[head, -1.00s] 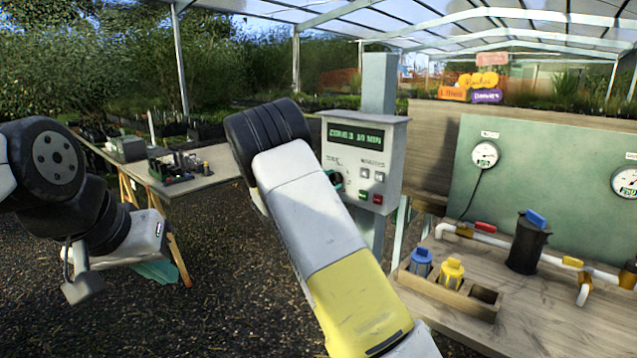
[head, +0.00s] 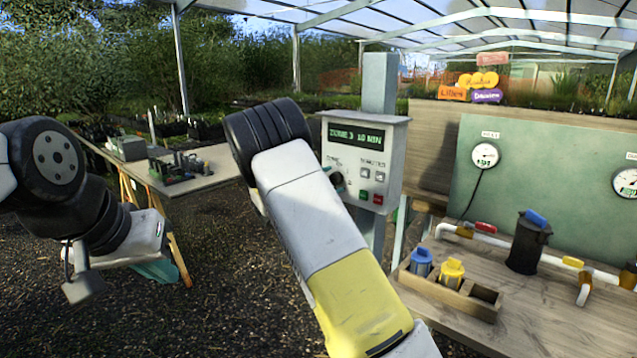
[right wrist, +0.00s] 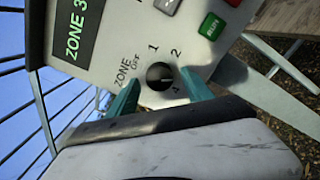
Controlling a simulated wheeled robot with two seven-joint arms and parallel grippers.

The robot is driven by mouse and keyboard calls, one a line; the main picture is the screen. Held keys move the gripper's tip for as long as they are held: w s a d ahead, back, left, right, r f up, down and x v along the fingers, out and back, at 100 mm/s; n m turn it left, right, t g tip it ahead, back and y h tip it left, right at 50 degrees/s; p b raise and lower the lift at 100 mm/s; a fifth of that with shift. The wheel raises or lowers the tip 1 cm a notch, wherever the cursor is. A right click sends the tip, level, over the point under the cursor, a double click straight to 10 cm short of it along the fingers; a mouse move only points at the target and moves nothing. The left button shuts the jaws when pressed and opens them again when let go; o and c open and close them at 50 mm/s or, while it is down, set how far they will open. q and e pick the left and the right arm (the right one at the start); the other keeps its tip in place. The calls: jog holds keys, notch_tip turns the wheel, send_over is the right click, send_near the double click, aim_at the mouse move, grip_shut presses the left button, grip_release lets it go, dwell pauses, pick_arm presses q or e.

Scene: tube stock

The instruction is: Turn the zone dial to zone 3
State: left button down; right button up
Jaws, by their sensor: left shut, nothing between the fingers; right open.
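The grey control box (head: 391,150) on a post has a display (head: 357,137) reading ZONE 3 10 MIN. The black zone dial (head: 338,179) also shows in the right wrist view (right wrist: 159,76). Labels OFF, 1, 2 and 4 show around it; the 3 label is hidden, and the dial's exact pointing is hard to tell. My right gripper (right wrist: 161,80) is open, its teal fingers on either side of the dial; I cannot tell whether they touch it. My left gripper (head: 156,272) is shut and empty at the lower left, away from the box, partly hidden by its arm.
Buttons, including a green one (right wrist: 211,26), sit beside the dial. A wooden bench (head: 560,315) at right holds pipes, a black canister (head: 528,243) and a wooden tray (head: 445,296) with blue and yellow pieces. A table (head: 205,170) stands at back left.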

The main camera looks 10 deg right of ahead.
jog(key=v, duration=0.7)
jog(key=shift+s+a, duration=0.2)
jog(key=shift+a, duration=0.05)
jog(key=s+d+f+m+g+y, duration=0.1)
jog(key=s+d+m+g+y, duration=0.3)
jog(key=s, duration=0.5)
jog(key=s+d+m+g+y, duration=0.2)
jog(key=s+d+m+g, duration=0.3)
jog(key=s, duration=0.4)
jog(key=s+a+r+m+t+y, duration=0.2)
jog(key=s+a+y, duration=0.3)
jog(key=s, duration=0.5)
jog(key=s+a+r+m+t+y, duration=0.2)
jog(key=s+a+r+m+y, duration=0.2)
jog(key=s, duration=0.7)
jog(key=shift+s+a+y, duration=0.15)
jog(key=shift+a+y, duration=0.5)
jog(key=shift+y, duration=0.05)
